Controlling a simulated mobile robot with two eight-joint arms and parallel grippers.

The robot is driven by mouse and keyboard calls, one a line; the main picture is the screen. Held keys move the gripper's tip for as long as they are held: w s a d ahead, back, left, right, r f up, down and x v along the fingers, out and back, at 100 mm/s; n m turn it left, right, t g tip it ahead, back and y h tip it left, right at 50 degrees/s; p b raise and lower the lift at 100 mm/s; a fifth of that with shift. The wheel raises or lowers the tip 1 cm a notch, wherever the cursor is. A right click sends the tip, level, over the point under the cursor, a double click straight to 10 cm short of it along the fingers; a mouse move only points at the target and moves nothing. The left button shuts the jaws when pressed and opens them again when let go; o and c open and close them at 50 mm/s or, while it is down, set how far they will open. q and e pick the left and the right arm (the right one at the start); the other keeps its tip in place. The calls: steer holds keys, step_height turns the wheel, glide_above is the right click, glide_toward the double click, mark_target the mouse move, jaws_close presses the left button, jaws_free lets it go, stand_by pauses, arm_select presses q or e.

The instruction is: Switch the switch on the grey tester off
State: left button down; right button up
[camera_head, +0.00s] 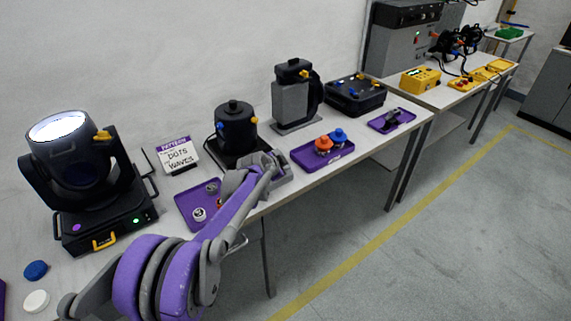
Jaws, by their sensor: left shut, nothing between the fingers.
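A large grey unit (398,45), which looks like the grey tester, stands at the back against the wall. Its front carries a small green spot, a red spot and a small orange part; I cannot tell the switch's position. My left arm, purple and grey, reaches from the lower left over the near table. My left gripper (282,170) is shut and empty by the table's front edge, in front of the dark can and far from the grey unit. My right gripper is not in view.
The near table (350,160) holds a lit moving-head lamp (85,180), a pattern sign (177,155), a black can (236,130), a grey stand (293,100), a black case (355,95) and purple trays (318,158). Yellow boxes (420,80) stand farther back. The floor at right is clear.

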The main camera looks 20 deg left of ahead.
arm_select(q)
steer(key=shift+w+a+f, duration=0.1)
steer(key=shift+a+f, duration=0.05)
steer(key=shift+f, duration=0.2)
steer(key=shift+f+b, duration=0.3)
steer(key=shift+f, duration=0.1)
steer(key=shift+a+r, duration=0.1)
steer(key=shift+r, duration=0.05)
steer(key=shift+r, duration=0.1)
steer(key=shift+r+p, duration=0.7)
